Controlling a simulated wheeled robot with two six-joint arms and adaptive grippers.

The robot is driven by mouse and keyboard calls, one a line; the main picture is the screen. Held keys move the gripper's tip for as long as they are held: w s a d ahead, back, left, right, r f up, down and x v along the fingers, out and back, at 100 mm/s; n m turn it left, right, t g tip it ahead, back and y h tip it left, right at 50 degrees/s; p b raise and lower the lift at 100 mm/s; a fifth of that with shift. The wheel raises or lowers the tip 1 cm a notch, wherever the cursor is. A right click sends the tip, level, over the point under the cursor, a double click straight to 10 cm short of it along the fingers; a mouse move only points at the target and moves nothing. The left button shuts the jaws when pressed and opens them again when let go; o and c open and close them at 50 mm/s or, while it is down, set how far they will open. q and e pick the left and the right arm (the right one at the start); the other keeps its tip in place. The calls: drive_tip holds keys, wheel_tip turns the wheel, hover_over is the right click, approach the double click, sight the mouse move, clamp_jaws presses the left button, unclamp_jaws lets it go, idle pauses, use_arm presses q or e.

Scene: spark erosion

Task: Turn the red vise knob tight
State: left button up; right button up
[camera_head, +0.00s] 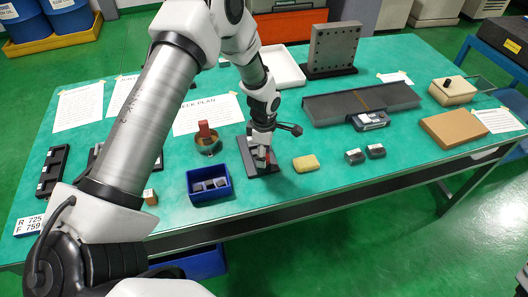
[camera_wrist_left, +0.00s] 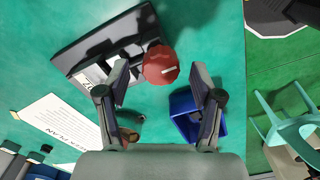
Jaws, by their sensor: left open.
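The red vise knob (camera_wrist_left: 160,65) is many-sided with a pale mark on its face, seen in the left wrist view. It sits at the edge of a dark vise (camera_wrist_left: 108,48) on a flat black base. My left gripper (camera_wrist_left: 160,76) is open, with one finger to each side of the knob in that view; I cannot tell whether either touches it. In the head view my left gripper (camera_head: 262,160) points down over the vise base (camera_head: 246,157) and mostly hides the vise and knob. My right gripper is not in view.
A blue bin (camera_head: 190,190) with grey parts stands left of the vise, near a round brass dish holding a red block (camera_head: 204,129). A yellow sponge (camera_head: 306,163) and small dark blocks (camera_head: 355,157) lie right. A long grey plate (camera_head: 330,109) lies behind them.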

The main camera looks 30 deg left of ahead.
use_arm(q)
drive_tip(key=shift+f, duration=0.45)
drive_tip(key=c, duration=1.1)
drive_tip(key=shift+c, duration=0.2)
